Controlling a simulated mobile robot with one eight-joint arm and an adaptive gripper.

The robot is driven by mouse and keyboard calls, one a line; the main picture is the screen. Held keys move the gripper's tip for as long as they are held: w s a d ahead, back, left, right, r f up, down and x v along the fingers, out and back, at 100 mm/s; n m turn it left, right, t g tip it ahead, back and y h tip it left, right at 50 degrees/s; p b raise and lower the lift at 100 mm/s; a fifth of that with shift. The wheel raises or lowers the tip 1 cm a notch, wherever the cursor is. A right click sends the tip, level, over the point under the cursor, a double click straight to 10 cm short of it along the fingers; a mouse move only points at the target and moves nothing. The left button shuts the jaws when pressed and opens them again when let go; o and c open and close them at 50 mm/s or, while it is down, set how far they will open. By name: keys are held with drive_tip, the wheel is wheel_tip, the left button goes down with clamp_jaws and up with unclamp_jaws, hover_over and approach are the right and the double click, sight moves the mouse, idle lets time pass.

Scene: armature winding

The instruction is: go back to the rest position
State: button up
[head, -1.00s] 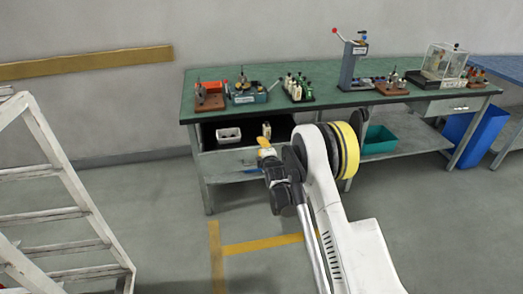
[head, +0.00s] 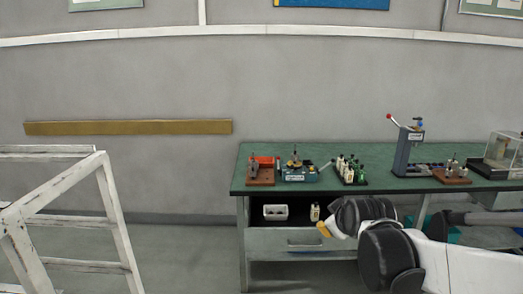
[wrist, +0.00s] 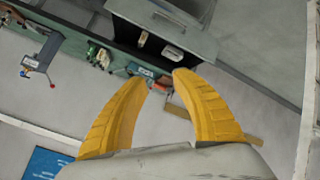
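My gripper (wrist: 160,82) shows two yellow fingers in the wrist view, with a gap between the tips and nothing between them. In the head view a yellow fingertip (head: 323,229) of it shows at the end of my folded arm, in front of the workbench drawer; the rest of the gripper is hidden by the arm. My white and black arm reaches in from the lower right. The wrist view is tilted, with the workbench along its top.
The green-topped workbench (head: 290,184) stands behind my arm, with fixtures, small bottles (head: 348,170) and a lever press (head: 405,150) on it. A white box (head: 275,212) sits on its shelf. A white ladder (head: 120,225) stands at left. Floor between ladder and bench is clear.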

drive_tip(key=s+f+m+g, duration=0.1)
drive_tip(key=s+f+m, duration=0.1)
drive_tip(key=s, duration=1.1)
drive_tip(key=s+f+m+g, duration=0.2)
drive_tip(key=s+m, duration=0.3)
drive_tip(key=s, duration=0.8)
drive_tip(key=shift+s+f+g, duration=0.25)
drive_tip(key=shift+s+g, duration=0.05)
drive_tip(key=shift+s, duration=0.1)
